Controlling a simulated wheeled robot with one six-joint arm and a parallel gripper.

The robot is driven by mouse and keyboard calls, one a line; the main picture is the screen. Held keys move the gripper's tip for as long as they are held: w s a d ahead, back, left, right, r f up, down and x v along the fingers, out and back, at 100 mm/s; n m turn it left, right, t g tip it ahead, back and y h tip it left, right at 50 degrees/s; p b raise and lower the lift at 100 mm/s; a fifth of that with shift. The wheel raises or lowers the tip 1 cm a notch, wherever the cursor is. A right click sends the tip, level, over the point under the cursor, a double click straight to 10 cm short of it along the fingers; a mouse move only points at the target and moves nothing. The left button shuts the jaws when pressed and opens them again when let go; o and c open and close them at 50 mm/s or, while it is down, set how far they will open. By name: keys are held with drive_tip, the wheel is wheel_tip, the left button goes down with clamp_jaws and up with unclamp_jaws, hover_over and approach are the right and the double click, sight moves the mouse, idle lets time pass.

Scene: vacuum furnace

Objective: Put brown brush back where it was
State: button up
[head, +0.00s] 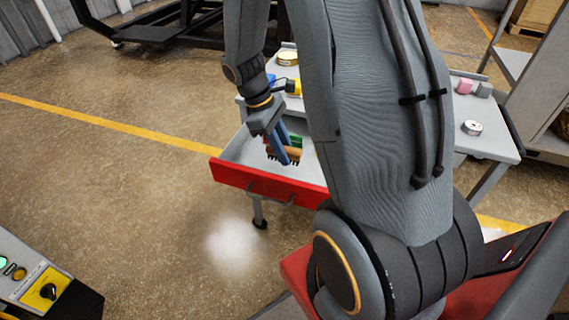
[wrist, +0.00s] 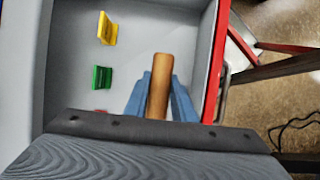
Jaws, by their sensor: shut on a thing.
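The brown brush has a brown handle and dark bristles and shows in the head view (head: 286,154). In the wrist view its brown handle (wrist: 159,85) lies between the blue fingers of my gripper. My gripper (head: 290,150) is shut on the brush, and it also shows in the wrist view (wrist: 160,95). It holds the brush over the open drawer (head: 235,170), which has a red front. In the wrist view the bristles are hidden. I cannot tell whether the brush touches the drawer floor (wrist: 75,60).
A yellow piece (wrist: 107,28) and a green piece (wrist: 103,77) stand in the drawer, with a red one (wrist: 100,111) partly hidden. The grey table (head: 490,142) carries a round tin (head: 287,58), a white roll (head: 471,128) and a pink block (head: 464,86). My arm hides the table's middle.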

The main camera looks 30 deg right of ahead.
sight(284, 172)
drive_tip(key=shift+f, duration=2.35)
drive_tip(key=shift+f, duration=0.15)
drive_tip(key=o, duration=1)
drive_tip(key=b+v, duration=0.1)
drive_tip(key=v, duration=1.1)
drive_tip(key=shift+s+a+r, duration=0.2)
drive_tip(key=shift+a, duration=0.1)
drive_tip(key=s+a+m+t+y, duration=0.1)
drive_tip(key=s+a+m, duration=0.1)
drive_tip(key=s+a, duration=0.1)
drive_tip(key=s+a+m+t+y, duration=0.1)
drive_tip(key=s+a+m, duration=0.2)
drive_tip(key=s, duration=0.1)
drive_tip(key=s+a+r+m+t, duration=0.1)
drive_tip(key=s+a+m+t, duration=0.1)
drive_tip(key=s+a, duration=0.1)
drive_tip(key=shift+s+a+m+y, duration=0.3)
drive_tip(key=shift+s+y, duration=0.1)
